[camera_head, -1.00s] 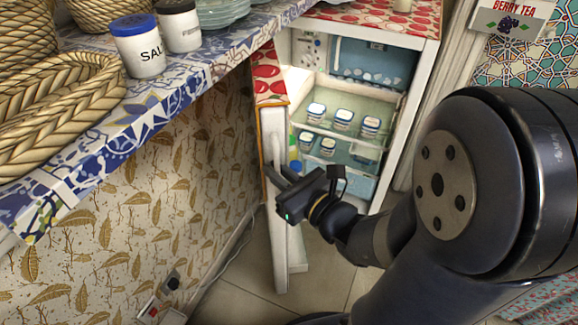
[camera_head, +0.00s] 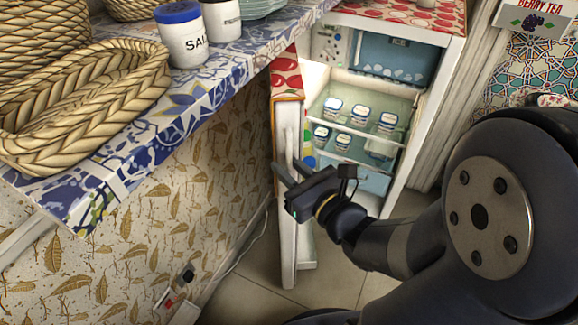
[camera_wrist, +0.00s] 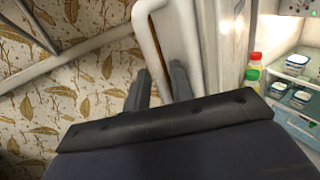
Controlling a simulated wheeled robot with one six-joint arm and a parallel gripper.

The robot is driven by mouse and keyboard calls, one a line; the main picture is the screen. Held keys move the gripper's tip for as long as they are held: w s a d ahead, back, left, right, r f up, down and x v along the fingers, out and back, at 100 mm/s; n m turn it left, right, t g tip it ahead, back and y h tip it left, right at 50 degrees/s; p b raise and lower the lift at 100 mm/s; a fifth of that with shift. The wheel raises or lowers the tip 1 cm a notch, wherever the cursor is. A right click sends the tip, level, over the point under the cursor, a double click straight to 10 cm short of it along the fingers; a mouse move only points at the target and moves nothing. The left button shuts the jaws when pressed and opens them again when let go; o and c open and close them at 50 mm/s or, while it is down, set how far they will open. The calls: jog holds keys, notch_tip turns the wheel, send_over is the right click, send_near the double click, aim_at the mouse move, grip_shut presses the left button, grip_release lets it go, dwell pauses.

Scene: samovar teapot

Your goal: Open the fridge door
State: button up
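The fridge (camera_head: 440,55) has its white door (camera_head: 287,240) standing wide open toward me, seen nearly edge-on in the head view. Lit shelves inside are exposed. The door's white bar handle (camera_wrist: 147,35) shows in the wrist view on the door's outer face. My gripper (camera_head: 286,165) is beside the door's outer edge at handle height. In the wrist view my gripper's two dark fingers (camera_wrist: 158,78) are apart, with the lower handle appearing between them. I cannot tell whether they touch it.
A blue-patterned counter (camera_head: 195,105) with a rope basket (camera_head: 80,110) and salt jar (camera_head: 185,38) stands left of the door. A leaf-patterned wall (camera_head: 130,230) lies below it. Tubs (camera_head: 360,115) and bottles (camera_wrist: 253,65) are inside the fridge. Floor tiles (camera_head: 325,280) show below.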

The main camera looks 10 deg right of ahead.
aim_at(289, 143)
jog(key=shift+r, duration=0.1)
notch_tip(289, 143, up, 10)
jog(key=p, duration=0.5)
dwell(0.4)
